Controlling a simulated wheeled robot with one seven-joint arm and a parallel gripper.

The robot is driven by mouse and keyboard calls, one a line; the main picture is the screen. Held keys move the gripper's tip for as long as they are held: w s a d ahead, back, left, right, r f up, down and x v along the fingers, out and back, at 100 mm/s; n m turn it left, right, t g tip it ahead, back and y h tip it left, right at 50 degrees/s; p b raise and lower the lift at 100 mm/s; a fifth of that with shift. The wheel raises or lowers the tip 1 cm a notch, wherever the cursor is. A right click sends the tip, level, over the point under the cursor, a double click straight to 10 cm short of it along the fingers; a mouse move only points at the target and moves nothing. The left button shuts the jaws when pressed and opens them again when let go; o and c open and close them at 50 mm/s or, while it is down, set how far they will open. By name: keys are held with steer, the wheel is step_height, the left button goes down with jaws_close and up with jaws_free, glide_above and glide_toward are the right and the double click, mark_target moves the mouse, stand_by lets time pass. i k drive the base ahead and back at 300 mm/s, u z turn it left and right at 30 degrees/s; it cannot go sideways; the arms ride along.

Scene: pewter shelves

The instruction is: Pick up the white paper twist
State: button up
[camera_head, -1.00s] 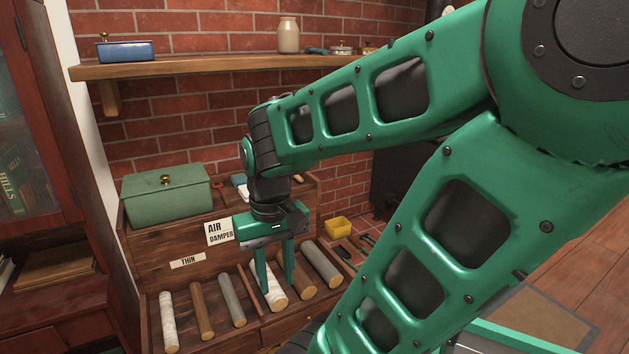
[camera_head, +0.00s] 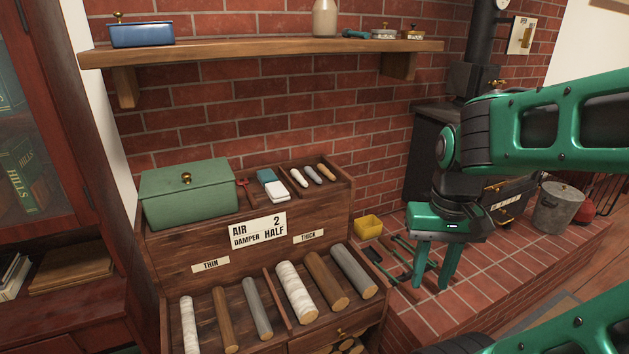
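A small white twist (camera_head: 299,178) lies in the upper compartment of the wooden rack, with a grey twist (camera_head: 314,175) and a tan twist (camera_head: 327,172) to its right. It is in plain view and nothing touches it.
The rack (camera_head: 172,285) holds thin and thick rolls below, including a thick white one (camera_head: 297,290). A green box (camera_head: 188,195), a white block (camera_head: 277,191) and a sign (camera_head: 258,231) are nearby. Dark tools (camera_head: 405,245) and a yellow bin (camera_head: 369,225) sit on the hearth.

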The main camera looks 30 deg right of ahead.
mark_target(296, 174)
steer(key=z, duration=0.1)
steer(key=i, duration=1)
steer(key=u, duration=0.05)
